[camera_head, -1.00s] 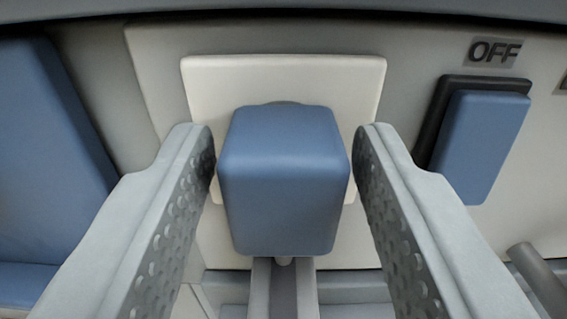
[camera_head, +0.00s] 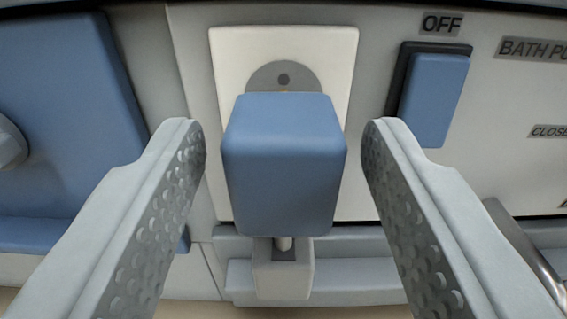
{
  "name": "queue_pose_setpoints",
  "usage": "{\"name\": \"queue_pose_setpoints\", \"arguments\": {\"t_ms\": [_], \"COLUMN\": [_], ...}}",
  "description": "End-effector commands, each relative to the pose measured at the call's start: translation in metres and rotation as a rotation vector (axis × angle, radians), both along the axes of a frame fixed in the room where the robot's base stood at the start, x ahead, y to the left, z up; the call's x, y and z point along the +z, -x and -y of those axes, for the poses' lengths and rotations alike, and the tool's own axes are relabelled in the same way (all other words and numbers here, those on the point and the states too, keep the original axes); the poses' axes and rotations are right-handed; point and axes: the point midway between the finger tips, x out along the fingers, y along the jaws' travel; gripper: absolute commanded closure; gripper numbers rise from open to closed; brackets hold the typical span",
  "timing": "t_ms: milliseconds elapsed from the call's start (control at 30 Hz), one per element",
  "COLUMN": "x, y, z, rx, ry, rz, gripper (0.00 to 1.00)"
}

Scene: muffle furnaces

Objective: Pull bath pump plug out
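The blue box-shaped plug (camera_head: 283,165) is in the middle of the head camera view, in front of the cream socket plate (camera_head: 340,60). The upper part of the round grey socket face (camera_head: 262,75) shows above the plug, with one dark hole. The plug looks clear of the plate, but its rear side is hidden. A short pale stub shows at its lower edge. My gripper (camera_head: 283,150) is open, with one perforated grey finger on each side of the plug. A visible gap separates each finger from it.
A blue switch (camera_head: 437,98) under an OFF label is right of the plate. A blue panel (camera_head: 70,110) with a pale knob is at left. A pale block (camera_head: 283,272) shows below the plug, and a metal bar (camera_head: 525,245) is at lower right.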

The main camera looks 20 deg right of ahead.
Motion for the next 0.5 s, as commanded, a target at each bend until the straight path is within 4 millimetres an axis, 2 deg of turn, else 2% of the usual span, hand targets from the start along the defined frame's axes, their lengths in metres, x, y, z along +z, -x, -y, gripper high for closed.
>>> {"name": "queue_pose_setpoints", "arguments": {"t_ms": [333, 500], "x": [0.0, 0.0], "y": [0.001, 0.016], "z": [-0.001, -0.006], "rx": [0.0, 0.002], "ry": [-0.001, 0.0], "rz": [0.0, -0.002], "gripper": [0.45, 0.45]}}
